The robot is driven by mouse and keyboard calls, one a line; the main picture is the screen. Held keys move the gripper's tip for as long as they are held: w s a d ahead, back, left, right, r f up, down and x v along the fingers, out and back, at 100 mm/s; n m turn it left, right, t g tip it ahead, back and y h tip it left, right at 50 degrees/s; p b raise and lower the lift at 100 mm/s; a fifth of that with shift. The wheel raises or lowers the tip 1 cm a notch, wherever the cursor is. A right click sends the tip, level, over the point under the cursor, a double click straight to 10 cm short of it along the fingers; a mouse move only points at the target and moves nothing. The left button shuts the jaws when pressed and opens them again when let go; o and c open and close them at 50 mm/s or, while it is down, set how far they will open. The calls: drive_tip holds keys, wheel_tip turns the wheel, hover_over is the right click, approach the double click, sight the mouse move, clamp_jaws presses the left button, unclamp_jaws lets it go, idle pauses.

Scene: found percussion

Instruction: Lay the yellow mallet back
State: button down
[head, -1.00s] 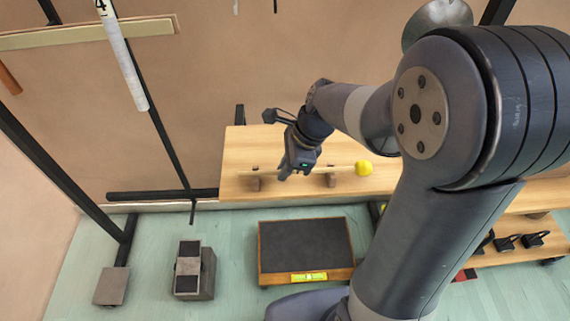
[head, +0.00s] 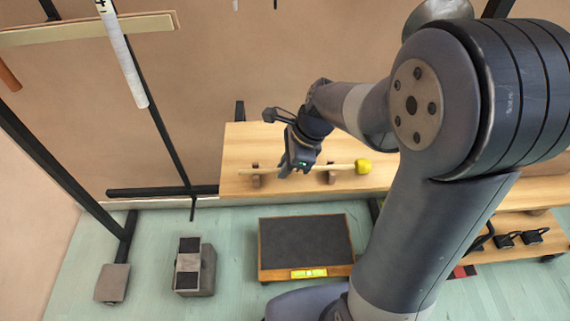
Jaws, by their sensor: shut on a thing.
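The yellow mallet has a round yellow head (head: 363,167) and a thin pale wooden stick. It lies about level over the wooden bench (head: 240,150), head to the right. Two small brown rests (head: 331,177) stand under or just beside the stick, one near each end; I cannot tell if the stick touches them. My gripper (head: 295,170) is over the left part of the stick, next to the left rest, and is shut on it. My gripper hides part of the stick.
A low black-topped box (head: 305,243) with a yellow label stands on the floor before the bench. Left of it are a grey-black block (head: 193,267) and a small grey block (head: 113,283). A white tube (head: 124,55) hangs from a black frame at left. Black pedals (head: 520,238) sit at right.

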drive_tip(key=c, duration=1.4)
unclamp_jaws()
